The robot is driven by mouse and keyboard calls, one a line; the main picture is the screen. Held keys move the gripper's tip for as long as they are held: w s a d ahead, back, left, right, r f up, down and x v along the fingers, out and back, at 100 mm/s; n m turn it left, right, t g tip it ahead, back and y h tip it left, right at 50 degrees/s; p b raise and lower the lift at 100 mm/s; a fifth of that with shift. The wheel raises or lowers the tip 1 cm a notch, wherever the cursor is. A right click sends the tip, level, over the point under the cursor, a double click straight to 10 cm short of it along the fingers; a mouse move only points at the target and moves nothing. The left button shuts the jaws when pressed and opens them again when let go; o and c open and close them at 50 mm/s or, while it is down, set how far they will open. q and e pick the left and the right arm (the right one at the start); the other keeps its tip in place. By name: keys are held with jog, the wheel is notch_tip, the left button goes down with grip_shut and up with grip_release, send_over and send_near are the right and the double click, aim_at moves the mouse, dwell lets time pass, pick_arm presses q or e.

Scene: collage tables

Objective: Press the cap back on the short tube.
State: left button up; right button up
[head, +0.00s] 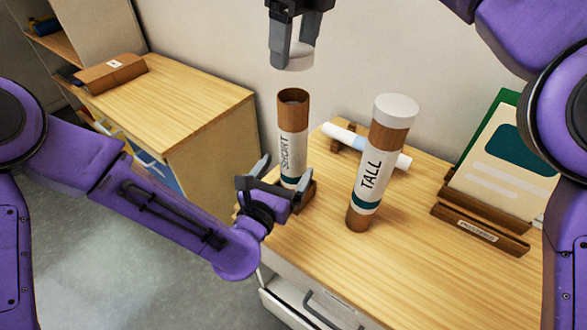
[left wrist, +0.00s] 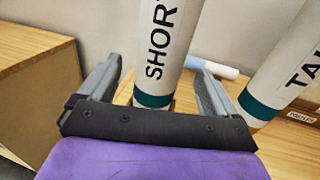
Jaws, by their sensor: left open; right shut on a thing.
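The short tube (head: 292,135) stands upright on the right-hand table in the head view, labelled SHORT, with its brown top open and uncapped. It also shows in the left wrist view (left wrist: 167,50), between the fingers. My left gripper (head: 279,177) is open, low beside the short tube, with a finger on either side of it. I cannot tell whether the fingers touch it. My right gripper (head: 293,58) is shut on a white cap (head: 294,62) and holds it above the short tube's open top, with a clear gap between. The cap is partly hidden by the fingers.
The tall tube (head: 373,165), with a white cap on, stands close right of the short tube. A white and blue roll (head: 352,137) lies behind them. A wooden holder (head: 480,227) with cards stands at right. The table front (head: 430,285) is clear.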

aim_at(294, 89)
pick_arm(q)
jog(key=x, duration=0.6)
jog(key=shift+w+d, duration=0.1)
jog(key=shift+w, duration=0.1)
jog(key=c, duration=1.5)
pick_arm(e)
jog(key=shift+f, duration=2.5)
jog(key=shift+f, duration=0.9)
jog(key=shift+f, duration=0.65)
